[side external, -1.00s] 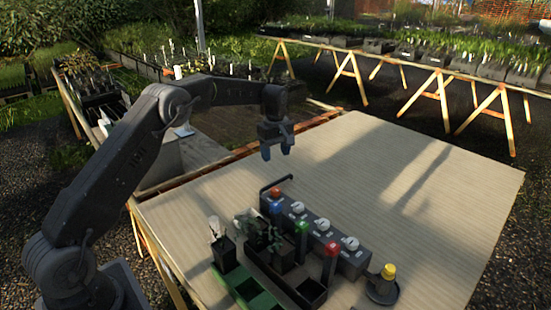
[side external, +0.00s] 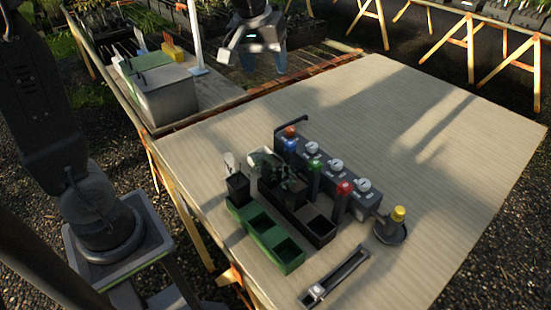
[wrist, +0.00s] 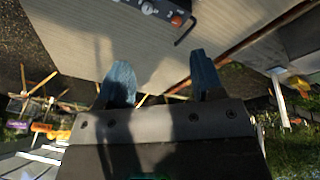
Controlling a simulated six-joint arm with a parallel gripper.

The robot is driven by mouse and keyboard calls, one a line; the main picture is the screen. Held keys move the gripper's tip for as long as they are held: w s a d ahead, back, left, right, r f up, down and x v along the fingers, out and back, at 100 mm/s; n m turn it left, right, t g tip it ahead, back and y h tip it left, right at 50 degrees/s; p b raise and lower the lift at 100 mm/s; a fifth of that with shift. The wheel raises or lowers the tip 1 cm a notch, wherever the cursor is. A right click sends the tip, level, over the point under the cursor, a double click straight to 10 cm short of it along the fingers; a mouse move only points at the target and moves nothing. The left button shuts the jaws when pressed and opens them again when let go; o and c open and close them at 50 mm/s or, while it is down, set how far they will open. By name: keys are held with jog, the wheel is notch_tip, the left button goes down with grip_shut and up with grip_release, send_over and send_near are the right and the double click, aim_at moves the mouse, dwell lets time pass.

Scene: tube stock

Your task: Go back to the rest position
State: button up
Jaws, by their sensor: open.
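My gripper (side external: 255,62) is open and empty, raised high past the far left edge of the wooden table (side external: 440,185). Its two bluish fingers stand apart in the wrist view (wrist: 160,68), with nothing between them. The arm stands upright at the left, and its upper part is out of the picture. Nothing touches the gripper.
On the table are a green celled tray (side external: 283,262), a dark tray (side external: 325,236) with leafy plants, a grey knob box (side external: 325,165), colour-topped posts, a yellow-topped piece (side external: 397,217) and a slotted bar (side external: 343,268). A grey bin (side external: 180,97) stands back left.

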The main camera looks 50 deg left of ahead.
jog(key=s+d+f+m, duration=0.1)
jog(key=s+m, duration=0.1)
jog(key=s, duration=0.4)
jog(key=s+d+f+m+t, duration=0.1)
jog(key=s+d+m, duration=0.1)
jog(key=s, duration=0.4)
jog(key=s+d+f+m+t, duration=0.1)
jog(key=s+d+m, duration=0.1)
jog(key=s, duration=0.5)
jog(key=shift+f+m, duration=0.3)
jog(key=shift+m, duration=0.3)
